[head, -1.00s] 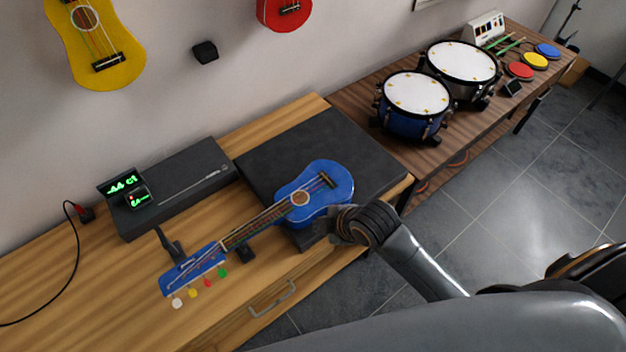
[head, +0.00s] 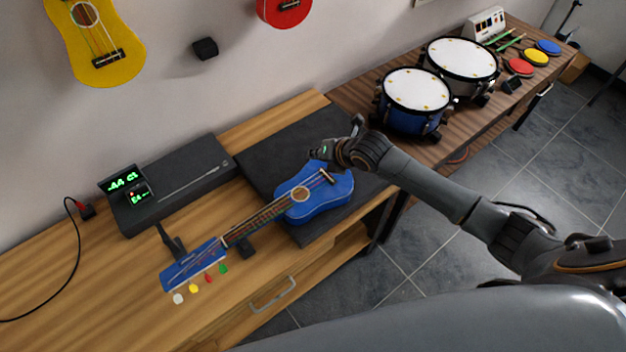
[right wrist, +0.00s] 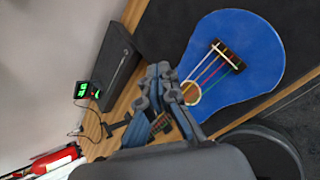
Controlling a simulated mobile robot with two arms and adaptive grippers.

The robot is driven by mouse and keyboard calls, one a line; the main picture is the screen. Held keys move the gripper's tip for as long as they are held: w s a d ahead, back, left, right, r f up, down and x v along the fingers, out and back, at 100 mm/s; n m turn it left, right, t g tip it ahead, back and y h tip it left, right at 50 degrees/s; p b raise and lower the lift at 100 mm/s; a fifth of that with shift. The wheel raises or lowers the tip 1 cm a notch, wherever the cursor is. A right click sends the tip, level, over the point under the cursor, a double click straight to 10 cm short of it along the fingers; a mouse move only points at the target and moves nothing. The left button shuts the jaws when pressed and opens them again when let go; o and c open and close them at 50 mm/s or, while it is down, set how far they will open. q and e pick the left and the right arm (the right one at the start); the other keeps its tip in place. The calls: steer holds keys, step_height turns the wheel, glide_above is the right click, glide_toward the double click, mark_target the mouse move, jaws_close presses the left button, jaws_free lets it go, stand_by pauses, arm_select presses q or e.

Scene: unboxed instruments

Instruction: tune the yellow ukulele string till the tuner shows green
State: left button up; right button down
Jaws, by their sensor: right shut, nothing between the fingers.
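The blue ukulele (head: 315,206) lies with its body on a black mat and its head (head: 194,265) toward the front left. Its pegs are white, yellow (head: 194,288), red and green. In the right wrist view its body (right wrist: 255,60) and coloured strings show; the fingers hide part of the neck. My right gripper (head: 322,150) is shut and empty, above the mat behind the ukulele's body. My left gripper is not in view.
The black case (head: 190,178) stands against the wall. Drums (head: 415,88) stand on the table at right. The wooden tabletop (head: 60,285) at left is mostly clear.

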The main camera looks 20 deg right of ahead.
steer(key=b, duration=0.6)
glide_above(313, 181)
steer(key=f, duration=0.7)
steer(key=shift+s+d+f, duration=0.15)
steer(key=shift+s+d, duration=0.1)
steer(key=shift+s, duration=0.1)
steer(key=shift+f+b, duration=0.75)
steer(key=shift+f, duration=0.05)
steer(key=shift+f, duration=0.4)
steer(key=shift+f+b, duration=0.25)
steer(key=shift+b, duration=0.2)
steer(key=shift+r, duration=0.1)
stand_by(0.3)
steer(key=shift+r+p, duration=0.6)
steer(key=shift+p, duration=0.1)
